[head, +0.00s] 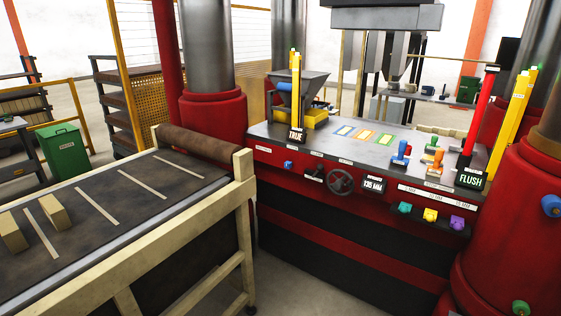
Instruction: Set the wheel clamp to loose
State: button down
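A dark grey handwheel (341,181) sits on the red front panel of the press console. A small dark lever or knob (314,175) is just to its left, with a small label above it. A blue knob (288,164) sits further left. I cannot read the small labels, so I cannot tell which control is the wheel clamp or how it is set. A display (374,186) right of the wheel reads 135 MM. My gripper is not in view.
Green, yellow and purple knobs (429,215) line the panel's right. Blue and orange levers (401,154) stand on top. A red column (520,220) bounds the right. Floor shows between conveyor and console.

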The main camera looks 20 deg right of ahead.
aim_at(320, 167)
jog(key=i, duration=2.75)
jog(key=z, duration=0.2)
